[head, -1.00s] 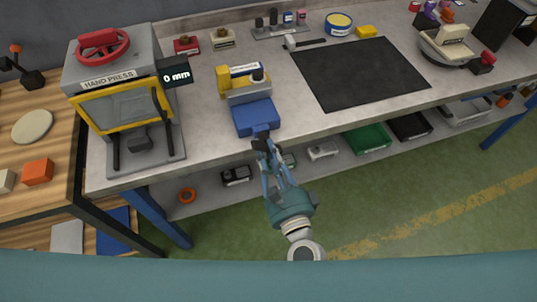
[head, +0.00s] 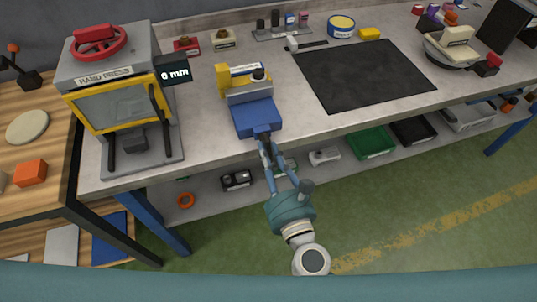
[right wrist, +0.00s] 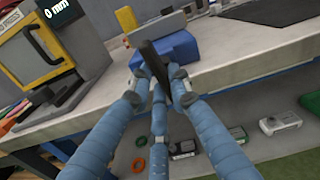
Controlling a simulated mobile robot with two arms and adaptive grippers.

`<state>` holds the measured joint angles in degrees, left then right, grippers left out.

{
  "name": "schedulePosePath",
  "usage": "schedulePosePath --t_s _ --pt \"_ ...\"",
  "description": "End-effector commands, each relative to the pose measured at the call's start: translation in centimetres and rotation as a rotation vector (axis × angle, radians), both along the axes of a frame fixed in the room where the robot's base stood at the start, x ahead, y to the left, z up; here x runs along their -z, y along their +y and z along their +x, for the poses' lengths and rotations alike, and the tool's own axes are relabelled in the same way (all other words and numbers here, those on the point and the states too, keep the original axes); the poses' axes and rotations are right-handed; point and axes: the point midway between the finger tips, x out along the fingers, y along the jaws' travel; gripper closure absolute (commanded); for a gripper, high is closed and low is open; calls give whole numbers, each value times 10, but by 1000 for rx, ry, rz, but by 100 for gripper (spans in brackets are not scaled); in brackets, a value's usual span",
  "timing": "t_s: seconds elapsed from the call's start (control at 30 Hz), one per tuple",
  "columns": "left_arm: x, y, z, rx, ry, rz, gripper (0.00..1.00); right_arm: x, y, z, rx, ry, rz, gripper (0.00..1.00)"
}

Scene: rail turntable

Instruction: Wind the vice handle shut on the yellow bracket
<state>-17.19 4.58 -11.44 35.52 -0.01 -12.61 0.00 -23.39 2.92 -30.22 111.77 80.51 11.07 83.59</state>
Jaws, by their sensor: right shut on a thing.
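The blue vice (head: 257,117) sits at the front edge of the grey workbench, with a grey jaw part behind its blue body. The yellow bracket (head: 223,82) stands upright at the jaws; whether they touch it I cannot tell. It also shows in the right wrist view (right wrist: 125,18). My right gripper (head: 266,147) is at the front of the vice, shut on the dark vice handle. In the right wrist view the handle (right wrist: 153,60) stands tilted between the fingertips (right wrist: 160,78), and its lower part is hidden. My left gripper is not in view.
A hand press (head: 120,95) stands left of the vice. A black mat (head: 362,75) lies to the right on the bench. A lower shelf below holds a green tray (head: 370,142) and several small items. The floor in front is clear.

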Motion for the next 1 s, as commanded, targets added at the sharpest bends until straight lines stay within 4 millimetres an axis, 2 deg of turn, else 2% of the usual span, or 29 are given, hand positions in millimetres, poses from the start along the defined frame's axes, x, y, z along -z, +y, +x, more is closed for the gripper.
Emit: schedulePosePath --t_s 0.67,0.7,0.77,0.8,1.0 --pt "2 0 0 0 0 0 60 3 0 -1 -1 25 60 100" --pt "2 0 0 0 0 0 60 3 0 -1 -1 26 60 78" --pt "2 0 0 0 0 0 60 3 0 -1 -1 25 60 66" --pt "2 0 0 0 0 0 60 2 0 -1 -1 25 60 62" --pt "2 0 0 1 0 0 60 1 0 -1 -1 22 60 62"
